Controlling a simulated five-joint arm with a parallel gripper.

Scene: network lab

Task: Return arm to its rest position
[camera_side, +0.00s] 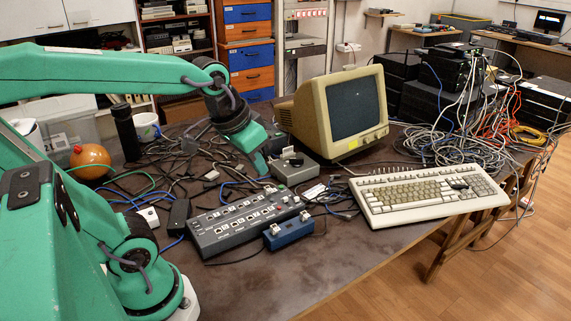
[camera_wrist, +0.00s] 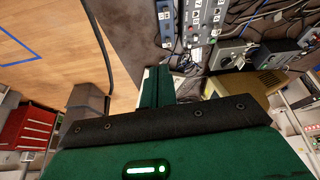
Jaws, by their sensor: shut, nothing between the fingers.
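My green arm reaches in from the left in the side view and bends down at the wrist. My gripper (camera_side: 262,168) points down, shut and empty, over the table (camera_side: 240,290) just left of a small grey box with a knob (camera_side: 294,169). In the wrist view, the green fingers of my gripper (camera_wrist: 163,78) are together. The white keyboard (camera_wrist: 192,88) is partly hidden behind them.
A grey switch panel (camera_side: 245,222) and a blue box (camera_side: 288,231) lie in front of my gripper. A beige monitor (camera_side: 338,110) stands close on the right. Loose cables cover much of the table. An orange round object (camera_side: 90,161) and a dark bottle (camera_side: 126,132) stand near my arm.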

